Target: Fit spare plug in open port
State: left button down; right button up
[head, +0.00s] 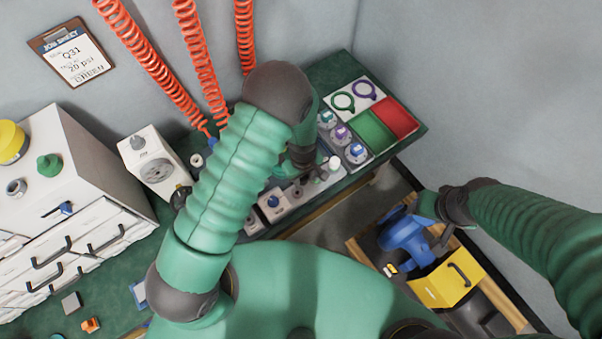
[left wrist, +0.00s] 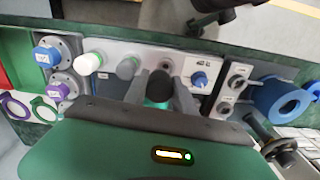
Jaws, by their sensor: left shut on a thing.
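My left gripper (left wrist: 161,98) is shut on a dark, round-topped plug with a teal-green part below it (left wrist: 160,86), over the grey test panel. In the head view the left gripper (head: 303,160) is mostly hidden by its own arm. The panel (head: 270,222) carries a white-capped plug (left wrist: 89,63), a grey plug (left wrist: 127,68) and a blue knob (left wrist: 199,79). A small dark round port (left wrist: 225,108) shows to the right of the gripper. I cannot tell whether the held plug touches the panel. My right gripper (head: 430,207) is beside a blue device, and its jaws are unclear.
Blue- and purple-capped fittings (head: 355,151) stand right of the panel in the head view, near the green and red bins (head: 398,117). A white gauge box (head: 152,160) and a drawer cabinet (head: 75,200) stand left. A yellow box (head: 448,280) sits below the right arm.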

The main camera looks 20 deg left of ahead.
pick_arm(q)
jog(key=shift+s+a+f+b, duration=0.25)
jog(key=shift+s+f+b, duration=0.1)
jog(key=shift+f+b, duration=0.35)
jog(key=a+f, duration=0.1)
jog(key=a+f+b, duration=0.1)
jog(key=f+b, duration=0.1)
jog(key=shift+w+a+f, duration=0.15)
jog(key=shift+w+a, duration=0.1)
jog(key=shift+a, duration=0.15)
jog(key=shift+f, duration=0.3)
jog(key=shift+d, duration=0.25)
jog(key=shift+s+d+r, duration=0.15)
jog(key=shift+d, duration=0.8)
jog(key=shift+a, duration=1.3)
jog(key=shift+d, duration=0.55)
jog(key=shift+a, duration=0.2)
jog(key=shift+d, duration=0.3)
jog(key=shift+f, duration=0.2)
pick_arm(e)
jog(key=f, duration=0.1)
jog(key=a+f, duration=0.1)
jog(key=f, duration=0.1)
jog(key=shift+s+a+f, duration=0.2)
jog(key=shift+a+f, duration=0.05)
jog(key=shift+f, duration=0.15)
